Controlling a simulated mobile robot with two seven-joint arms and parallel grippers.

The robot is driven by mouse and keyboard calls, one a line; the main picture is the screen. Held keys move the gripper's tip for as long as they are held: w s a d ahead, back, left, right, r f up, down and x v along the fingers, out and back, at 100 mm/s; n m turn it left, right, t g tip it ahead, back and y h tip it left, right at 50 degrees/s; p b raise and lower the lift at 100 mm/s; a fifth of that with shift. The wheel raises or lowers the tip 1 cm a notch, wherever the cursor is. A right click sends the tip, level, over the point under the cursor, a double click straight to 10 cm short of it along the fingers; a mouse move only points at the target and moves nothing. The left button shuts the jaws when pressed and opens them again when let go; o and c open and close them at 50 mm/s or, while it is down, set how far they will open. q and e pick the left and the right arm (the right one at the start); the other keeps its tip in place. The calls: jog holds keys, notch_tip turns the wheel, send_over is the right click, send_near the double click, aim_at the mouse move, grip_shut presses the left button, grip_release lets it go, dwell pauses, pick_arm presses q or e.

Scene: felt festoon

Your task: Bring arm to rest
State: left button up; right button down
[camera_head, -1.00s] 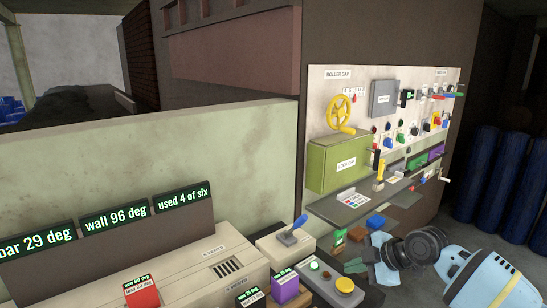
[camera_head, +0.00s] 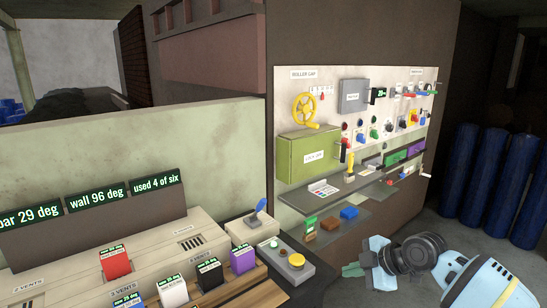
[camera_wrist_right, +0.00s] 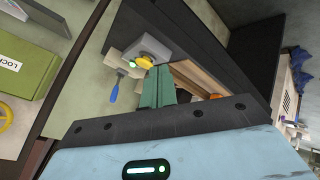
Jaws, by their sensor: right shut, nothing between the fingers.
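My right arm (camera_head: 482,285) comes in at the lower right of the head view, light blue with a dark wrist joint. My right gripper (camera_head: 352,270) points left, just right of the control box (camera_head: 312,272) with the yellow button, and looks apart from it. In the right wrist view its green fingers (camera_wrist_right: 157,88) are together, with nothing between them. Beyond their tips there the yellow button (camera_wrist_right: 143,62) shows. My left gripper is in neither view.
A wall panel (camera_head: 356,92) carries a yellow wheel (camera_head: 305,110), a green lock box (camera_head: 307,157) and switches. A shelf (camera_head: 340,192) juts out below. Blue barrels (camera_head: 505,190) stand at right. The bench (camera_head: 75,270) at left holds coloured boxes. Floor shows between panel and barrels.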

jog(key=s+a+f+m+t+p, duration=0.1)
jog(key=s+a+f+m, duration=0.3)
jog(key=s+f, duration=0.55)
jog(key=s+a+f+m, duration=0.4)
jog(key=s+f, duration=0.4)
jog(key=f, duration=0.2)
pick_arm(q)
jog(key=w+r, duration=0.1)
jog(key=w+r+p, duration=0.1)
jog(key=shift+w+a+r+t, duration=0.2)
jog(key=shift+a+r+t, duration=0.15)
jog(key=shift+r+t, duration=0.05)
pick_arm(e)
jog(key=s+d+f+m+h, duration=0.1)
jog(key=s+d+f+m, duration=0.1)
jog(key=s, duration=0.7)
jog(key=s+d+f+m+t+h, duration=0.1)
jog(key=s+d+f+m+h, duration=0.1)
jog(key=s, duration=0.6)
jog(key=s+d+f+m+h, duration=0.2)
jog(key=s+d+m, duration=0.2)
jog(key=s, duration=0.5)
jog(key=shift+s+d+f+m+t, duration=0.3)
jog(key=shift+s+d+f, duration=0.05)
jog(key=shift+d, duration=0.05)
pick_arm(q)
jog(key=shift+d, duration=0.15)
